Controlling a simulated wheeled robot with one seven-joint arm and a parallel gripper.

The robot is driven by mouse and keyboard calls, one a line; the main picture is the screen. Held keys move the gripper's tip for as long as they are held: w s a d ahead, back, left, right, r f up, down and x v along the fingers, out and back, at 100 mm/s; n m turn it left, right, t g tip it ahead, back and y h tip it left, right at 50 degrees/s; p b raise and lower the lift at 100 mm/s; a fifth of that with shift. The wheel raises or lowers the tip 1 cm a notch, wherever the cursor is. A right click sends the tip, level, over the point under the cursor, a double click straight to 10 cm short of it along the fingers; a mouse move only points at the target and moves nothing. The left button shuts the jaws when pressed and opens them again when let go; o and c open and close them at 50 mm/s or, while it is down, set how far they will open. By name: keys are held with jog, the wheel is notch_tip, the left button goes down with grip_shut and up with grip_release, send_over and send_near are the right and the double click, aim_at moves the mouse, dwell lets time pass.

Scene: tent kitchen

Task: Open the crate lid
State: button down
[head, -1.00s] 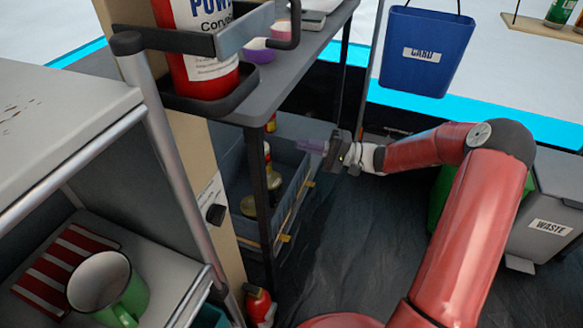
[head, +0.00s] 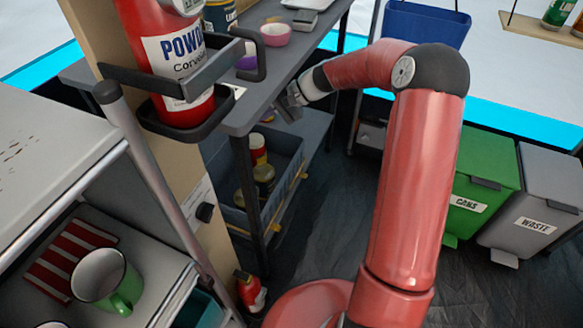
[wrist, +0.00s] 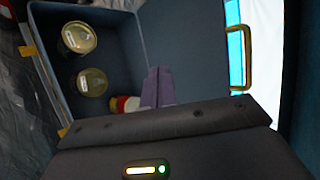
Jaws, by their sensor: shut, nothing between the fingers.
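The blue-grey crate (head: 283,192) stands under the grey table, with yellow catches on its side. Its inside shows, with jars in it, including a red and yellow one (head: 258,150). A blue-grey panel (head: 305,130), apparently the raised lid, stands at its far side. In the wrist view this panel (wrist: 190,50) fills the middle, with a yellow handle (wrist: 238,57) at its right edge. My gripper (head: 287,108) is shut and empty beside the panel, below the table edge. Its fingers (wrist: 158,88) show against the panel in the wrist view; contact cannot be told.
The grey table (head: 235,118) overhangs the crate closely. A red bottle (head: 165,50) sits in a black holder at the near left. A shelf with a green mug (head: 105,280) is at the lower left. Green (head: 480,185) and grey (head: 540,195) bins stand right.

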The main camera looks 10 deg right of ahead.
jog(key=s+d+f+y+b, duration=0.1)
jog(key=s+d+f+b, duration=0.1)
jog(key=d+f+b, duration=0.3)
jog(key=s+f+t+y+b, duration=0.1)
jog(key=s+f+b, duration=0.1)
jog(key=f+b, duration=0.35)
jog(key=s+d+f+y+b, duration=0.1)
jog(key=s+d+f+b, duration=0.15)
jog(key=f, duration=0.45)
jog(key=s+a+r+n+g+h+p, duration=0.3)
jog(key=s+a+r+n+h+p, duration=0.1)
jog(key=s+r+h, duration=0.6)
jog(key=s+d+r+t+h+p, duration=0.2)
jog(key=s+r+t, duration=0.1)
jog(key=s+r, duration=0.4)
jog(key=s+d+r+t+h+p, duration=0.2)
jog(key=s+d+r+p, duration=0.1)
jog(key=s+r, duration=0.5)
jog(key=s, duration=0.3)
jog(key=shift+s+n+t, duration=0.25)
jog(key=shift+n+t, duration=0.15)
